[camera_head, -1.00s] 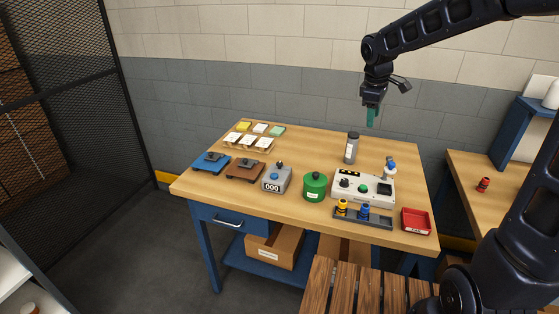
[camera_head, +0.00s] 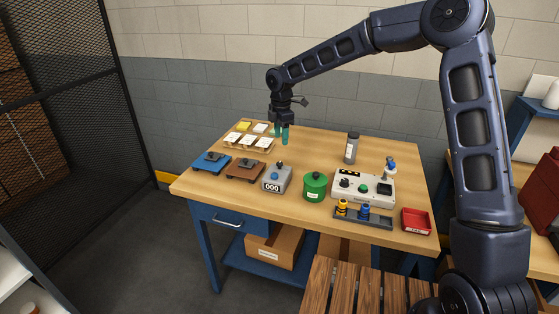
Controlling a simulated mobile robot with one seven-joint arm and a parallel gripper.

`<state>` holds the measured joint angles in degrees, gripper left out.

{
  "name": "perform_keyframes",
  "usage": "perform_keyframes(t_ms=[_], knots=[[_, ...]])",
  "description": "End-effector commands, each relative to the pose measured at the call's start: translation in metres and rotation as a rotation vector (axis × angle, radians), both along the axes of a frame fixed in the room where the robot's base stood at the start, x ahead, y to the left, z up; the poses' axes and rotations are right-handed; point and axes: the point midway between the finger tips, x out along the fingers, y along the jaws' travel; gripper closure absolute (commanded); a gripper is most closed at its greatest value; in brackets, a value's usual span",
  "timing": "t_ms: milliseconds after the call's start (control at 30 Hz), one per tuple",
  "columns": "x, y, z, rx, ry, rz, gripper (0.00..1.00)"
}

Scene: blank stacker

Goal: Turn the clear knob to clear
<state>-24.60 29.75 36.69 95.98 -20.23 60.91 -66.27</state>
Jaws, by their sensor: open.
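A grey counter box (camera_head: 277,178) reading 000 stands near the front middle of the table, with a dark knob on its top and a small blue part on its face. To its right, a pale control box (camera_head: 376,196) carries a black knob (camera_head: 345,183), a green button and a dark panel. Labels are too small to read, so I cannot tell which knob is the clear knob. My gripper (camera_head: 280,134) points down with its teal fingers apart and empty. It is over the back left of the table, beyond the counter box and apart from both boxes.
Blue (camera_head: 211,163) and brown (camera_head: 245,170) flat devices sit left of the counter box. A green canister (camera_head: 315,187) stands between the two boxes. A grey bottle (camera_head: 351,148), a dark tray (camera_head: 376,221) with yellow and blue pieces, and a red tray (camera_head: 416,221) are at right.

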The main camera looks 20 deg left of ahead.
Motion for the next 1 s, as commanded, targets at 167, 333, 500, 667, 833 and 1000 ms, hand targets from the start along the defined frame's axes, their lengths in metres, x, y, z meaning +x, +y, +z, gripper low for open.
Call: perform_keyframes(t_ms=[167,333,500,667,833,1000], knots=[[-0.002,0.007,-0.008,0.002,0.008,0.022,0.54],[-0.002,0.006,-0.028,0.000,0.007,0.021,0.54],[-0.003,0.006,-0.057,0.000,0.009,0.022,0.54],[-0.002,0.006,-0.083,0.000,0.007,0.020,0.54],[-0.002,0.006,-0.102,0.001,0.007,0.020,0.54],[-0.002,0.006,-0.110,0.003,0.006,0.020,0.54]])
